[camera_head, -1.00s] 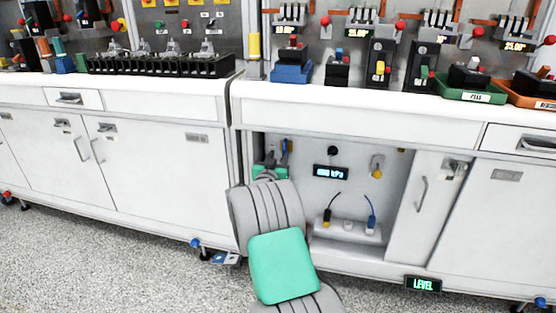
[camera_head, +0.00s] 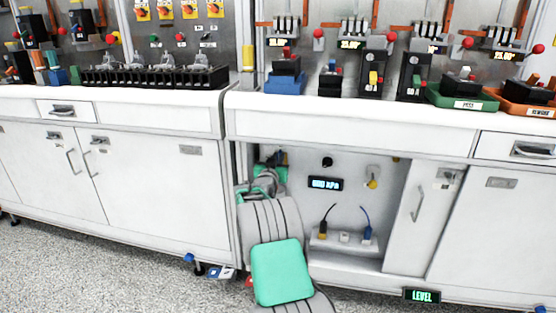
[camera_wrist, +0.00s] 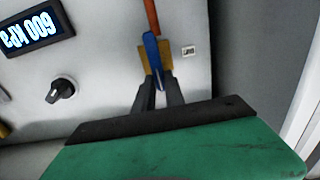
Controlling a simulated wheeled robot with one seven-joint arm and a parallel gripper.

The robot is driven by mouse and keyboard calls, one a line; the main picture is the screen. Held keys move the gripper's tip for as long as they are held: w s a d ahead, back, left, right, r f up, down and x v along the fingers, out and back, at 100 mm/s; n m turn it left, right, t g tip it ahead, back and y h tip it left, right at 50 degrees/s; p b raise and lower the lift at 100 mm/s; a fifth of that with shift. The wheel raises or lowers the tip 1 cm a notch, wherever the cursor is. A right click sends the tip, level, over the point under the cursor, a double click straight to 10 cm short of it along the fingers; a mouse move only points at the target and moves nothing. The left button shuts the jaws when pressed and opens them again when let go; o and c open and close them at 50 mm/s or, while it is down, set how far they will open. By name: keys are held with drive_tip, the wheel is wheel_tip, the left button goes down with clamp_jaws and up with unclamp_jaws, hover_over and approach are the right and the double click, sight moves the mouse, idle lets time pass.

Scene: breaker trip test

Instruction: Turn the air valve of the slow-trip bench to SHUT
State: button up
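The air valve (camera_wrist: 156,58) is in the wrist view, a blue lever on a brass-yellow body below an orange pipe. The lever runs nearly along the pipe in that picture. My gripper (camera_wrist: 158,78) has its two dark fingers at the lever's near end, one on each side. I cannot tell whether they touch it or grip it. In the head view my gripper and arm reach into the open bay under the right bench and mostly hide the valve. A small label (camera_wrist: 189,51) sits beside the valve, too small to read.
A pressure display (camera_head: 325,183) reads 600 kPa; it shows upside down in the wrist view (camera_wrist: 37,32). A black knob (camera_wrist: 61,90) is beside it. A socket strip (camera_head: 344,238) with plugged leads stands low in the bay. The cabinet door (camera_head: 417,213) bounds it at right.

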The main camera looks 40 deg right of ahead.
clamp_jaws()
drive_tip(key=shift+n, duration=0.3)
drive_tip(key=shift+w+a+f+n+p, duration=0.35)
drive_tip(key=shift+n+p, duration=0.4)
drive_tip(key=shift+n, duration=2.1)
drive_tip(key=shift+w+a+f+n+p, duration=0.2)
drive_tip(key=shift+w+f+n+p, duration=0.35)
drive_tip(key=shift+n, duration=2.35)
drive_tip(key=shift+w+a+f+n+p, duration=0.25)
drive_tip(key=shift+n+p, duration=0.65)
drive_tip(key=shift+n, duration=1.95)
drive_tip(key=shift+s+f, duration=0.1)
drive_tip(key=shift+s, duration=0.05)
drive_tip(key=o, duration=0.6)
unclamp_jaws()
